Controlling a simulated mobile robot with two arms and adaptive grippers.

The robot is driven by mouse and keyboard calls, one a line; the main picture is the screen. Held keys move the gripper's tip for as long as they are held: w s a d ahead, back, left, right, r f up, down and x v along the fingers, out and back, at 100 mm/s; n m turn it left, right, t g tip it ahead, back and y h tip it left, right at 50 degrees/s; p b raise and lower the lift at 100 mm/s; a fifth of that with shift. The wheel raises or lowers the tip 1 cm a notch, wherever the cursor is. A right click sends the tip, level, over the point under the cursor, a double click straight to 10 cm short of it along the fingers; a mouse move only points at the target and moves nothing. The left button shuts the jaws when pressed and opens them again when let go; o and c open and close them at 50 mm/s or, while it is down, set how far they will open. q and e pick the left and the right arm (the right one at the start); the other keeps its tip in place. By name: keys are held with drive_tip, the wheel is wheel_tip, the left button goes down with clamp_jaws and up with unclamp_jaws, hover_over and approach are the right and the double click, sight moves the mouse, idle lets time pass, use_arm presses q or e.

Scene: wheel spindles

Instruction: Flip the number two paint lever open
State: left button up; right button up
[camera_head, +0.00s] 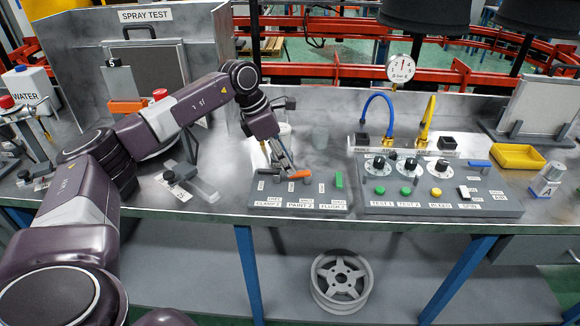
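The grey lever panel (300,209) sits at the front of the bench, with labels that seem to read CLAMP 2, PAINT 2 and FLUSH 2. The orange lever (299,174) is above the PAINT 2 label and lies roughly sideways. A green lever (339,180) stands upright above the FLUSH 2 label. My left gripper (286,166) reaches down from the upper left, its fingertips at or just behind the orange lever's left end. I cannot tell whether they touch it or how far apart they are. The gripper partly hides the CLAMP 2 lever. My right gripper is not in view.
A control box (440,210) with knobs and buttons stands just right of the panel. Blue (378,97) and yellow (427,115) hoses rise behind it. A yellow tray (517,157) is at the right.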

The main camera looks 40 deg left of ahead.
use_arm(q)
drive_tip(key=shift+x, duration=1.35)
clamp_jaws()
drive_tip(key=shift+w+a+r+m, duration=0.1)
drive_tip(key=shift+w+m, duration=0.15)
drive_tip(key=shift+m, duration=0.25)
drive_tip(key=shift+w+a+m+g+h, duration=0.15)
drive_tip(key=shift+m+g+h, duration=0.1)
drive_tip(key=shift+m, duration=0.25)
drive_tip(key=shift+w+a+m+g+h, duration=0.15)
drive_tip(key=shift+w+m+h, duration=0.1)
drive_tip(key=shift+m, duration=0.25)
